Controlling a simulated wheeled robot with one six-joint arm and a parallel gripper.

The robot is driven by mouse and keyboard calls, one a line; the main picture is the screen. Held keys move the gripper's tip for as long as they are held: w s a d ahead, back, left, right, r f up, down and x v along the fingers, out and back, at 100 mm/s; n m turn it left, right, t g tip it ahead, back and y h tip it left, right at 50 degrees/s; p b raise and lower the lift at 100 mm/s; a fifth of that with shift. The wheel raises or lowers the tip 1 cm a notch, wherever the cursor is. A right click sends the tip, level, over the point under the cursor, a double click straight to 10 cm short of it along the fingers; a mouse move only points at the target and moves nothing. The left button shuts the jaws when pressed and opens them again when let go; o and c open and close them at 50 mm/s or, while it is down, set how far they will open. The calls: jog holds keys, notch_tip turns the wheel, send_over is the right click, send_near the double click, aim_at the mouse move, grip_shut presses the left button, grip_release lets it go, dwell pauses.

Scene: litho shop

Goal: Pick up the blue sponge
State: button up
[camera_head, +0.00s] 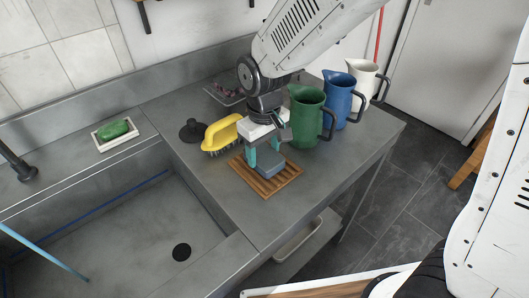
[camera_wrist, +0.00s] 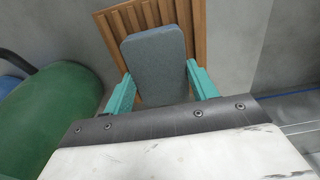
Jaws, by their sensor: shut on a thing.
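The blue sponge (camera_head: 268,166) is a grey-blue block at the wooden slatted rack on the metal counter. It also shows in the wrist view (camera_wrist: 156,62), with a finger at each side. My gripper (camera_head: 264,158) points down over the rack and its teal fingers are shut on the sponge. In the wrist view my gripper (camera_wrist: 160,85) holds the sponge's near end between both fingertips. The slatted rack (camera_head: 283,182) lies below the sponge. I cannot tell whether the sponge still touches the rack.
Green (camera_head: 305,115), blue (camera_head: 340,98) and white (camera_head: 362,80) jugs stand close right of my gripper. A yellow brush (camera_head: 221,133) and a black stopper (camera_head: 192,130) are left of it. A green soap (camera_head: 112,130) lies in a white dish beside the sink basin (camera_head: 120,225).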

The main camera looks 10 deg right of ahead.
aim_at(264, 154)
jog(key=shift+r, duration=0.65)
notch_tip(264, 154, up, 2)
jog(key=shift+r, duration=0.2)
jog(key=s+d+r, duration=0.1)
jog(key=s+d, duration=0.3)
jog(key=s, duration=1.1)
jog(key=shift+s+d, duration=0.15)
jog(key=shift+d, duration=0.05)
jog(key=shift+r, duration=0.1)
